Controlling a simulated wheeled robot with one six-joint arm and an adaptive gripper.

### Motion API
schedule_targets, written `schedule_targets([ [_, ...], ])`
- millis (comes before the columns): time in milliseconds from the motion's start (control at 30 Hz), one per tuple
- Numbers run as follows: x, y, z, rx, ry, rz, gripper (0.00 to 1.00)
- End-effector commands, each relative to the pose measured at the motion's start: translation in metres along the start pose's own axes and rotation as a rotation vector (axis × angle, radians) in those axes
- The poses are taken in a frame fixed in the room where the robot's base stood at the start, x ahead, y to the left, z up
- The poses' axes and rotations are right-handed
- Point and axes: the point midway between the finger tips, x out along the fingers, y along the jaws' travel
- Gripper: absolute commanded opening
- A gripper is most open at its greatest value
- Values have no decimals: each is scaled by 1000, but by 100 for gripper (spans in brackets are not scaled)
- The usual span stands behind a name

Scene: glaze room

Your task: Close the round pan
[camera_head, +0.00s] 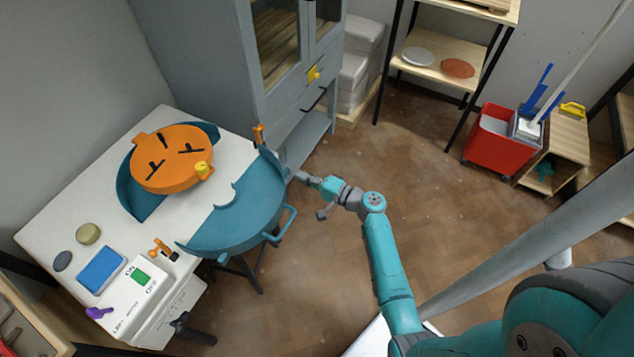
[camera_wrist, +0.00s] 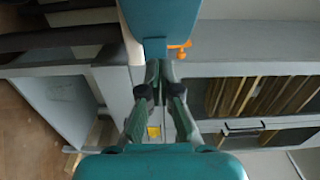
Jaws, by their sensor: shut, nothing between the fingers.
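The round pan is in two teal halves on a white wheel table. The back half (camera_head: 137,198) curves around the orange wheel disc (camera_head: 165,175). The front half (camera_head: 245,215) sits apart from it to the right, overhanging the table edge, with a handle (camera_head: 287,222) on its outer side. One orange clip (camera_head: 258,135) is at its far end and another (camera_head: 160,248) near its near end. My gripper (camera_head: 298,177) is shut and empty at the front half's right outer rim. In the wrist view the fingertips (camera_wrist: 160,68) are just below the teal pan wall (camera_wrist: 158,22); contact is unclear.
A grey cabinet (camera_head: 225,75) stands close behind the table and gripper. A red bin (camera_head: 494,142) is far right. The floor between is open.

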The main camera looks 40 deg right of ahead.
Motion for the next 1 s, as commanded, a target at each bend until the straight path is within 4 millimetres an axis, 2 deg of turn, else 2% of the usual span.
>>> schedule_targets([
  [200,18,0,0,0,-1,0,0],
  [733,26,0,0,0,-1,1,0],
  [867,44,0,1,-1,-3,0,0],
  [1000,78,0,1,1,-5,0,0],
])
